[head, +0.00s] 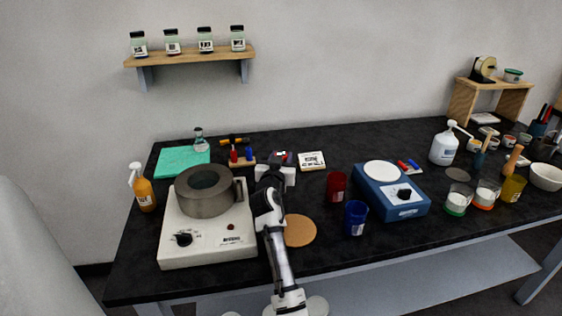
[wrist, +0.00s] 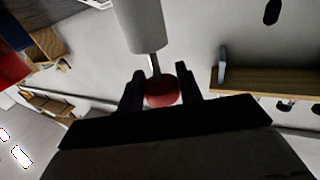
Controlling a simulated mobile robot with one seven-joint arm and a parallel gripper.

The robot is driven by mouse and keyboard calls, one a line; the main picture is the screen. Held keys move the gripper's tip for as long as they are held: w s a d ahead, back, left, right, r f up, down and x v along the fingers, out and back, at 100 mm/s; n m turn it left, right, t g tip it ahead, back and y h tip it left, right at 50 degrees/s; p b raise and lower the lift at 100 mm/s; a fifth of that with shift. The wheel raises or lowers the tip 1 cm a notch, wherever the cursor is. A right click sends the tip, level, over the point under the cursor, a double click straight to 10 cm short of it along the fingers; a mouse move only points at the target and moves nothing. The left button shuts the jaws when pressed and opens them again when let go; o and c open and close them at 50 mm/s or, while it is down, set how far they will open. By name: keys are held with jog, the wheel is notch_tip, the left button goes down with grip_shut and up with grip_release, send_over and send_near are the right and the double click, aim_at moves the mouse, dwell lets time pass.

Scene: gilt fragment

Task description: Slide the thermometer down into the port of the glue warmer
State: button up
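The glue warmer (head: 207,241) is a pale box with a grey round pot (head: 206,202), left of my arm in the head view. A dark bracket-like piece (head: 240,188) is at the pot's right side; I cannot make out the port opening. In the wrist view, a red rounded knob (wrist: 162,92) sits between my gripper's (wrist: 161,78) two dark fingers, which appear to close on it. A thin metal stem joins it to a pale cylinder (wrist: 139,24); together they look like the thermometer. In the head view my gripper (head: 281,158) is right of the pot, with small red showing.
An orange spray bottle (head: 145,189) stands left of the warmer. A small rack (head: 243,161) and teal mat (head: 181,160) lie behind.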

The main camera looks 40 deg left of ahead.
jog(key=shift+c, duration=1)
jog(key=shift+r, duration=0.1)
